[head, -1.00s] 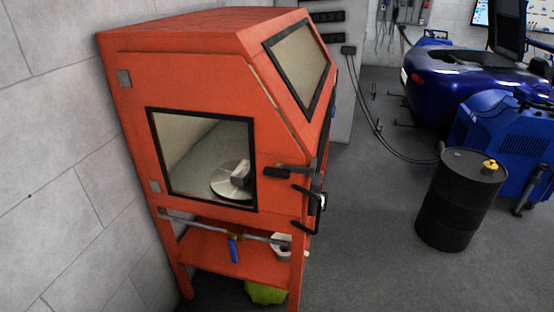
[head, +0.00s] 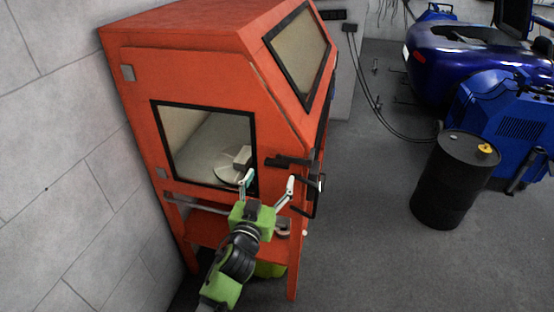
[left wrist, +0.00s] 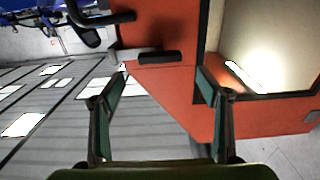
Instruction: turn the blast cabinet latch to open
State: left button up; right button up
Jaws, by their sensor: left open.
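The orange-red blast cabinet (head: 190,62) stands against the wall in the head view. Its black latch (head: 288,162) sticks out at the cabinet's front edge, beside the side window, with a black pull handle (head: 304,208) below it. My left gripper (head: 268,180) is open and empty, just below the latch in the picture, its two fingers spread towards the cabinet. In the left wrist view the black latch bar (left wrist: 160,57) lies ahead, between the open fingertips (left wrist: 162,78) and apart from them. My right gripper is not in view.
A black drum (head: 450,185) stands on the floor at the right, by a blue machine (head: 510,115) and a blue car (head: 450,80). A block wall (head: 60,190) is close on the left. The floor between cabinet and drum is clear.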

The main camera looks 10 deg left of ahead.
aim_at(276, 164)
pick_arm(q)
jog(key=w, duration=0.8)
jog(key=shift+w+d+p, duration=0.1)
jog(key=shift+d+p, duration=0.05)
jog(key=shift+p, duration=0.2)
jog(key=c, duration=1.1)
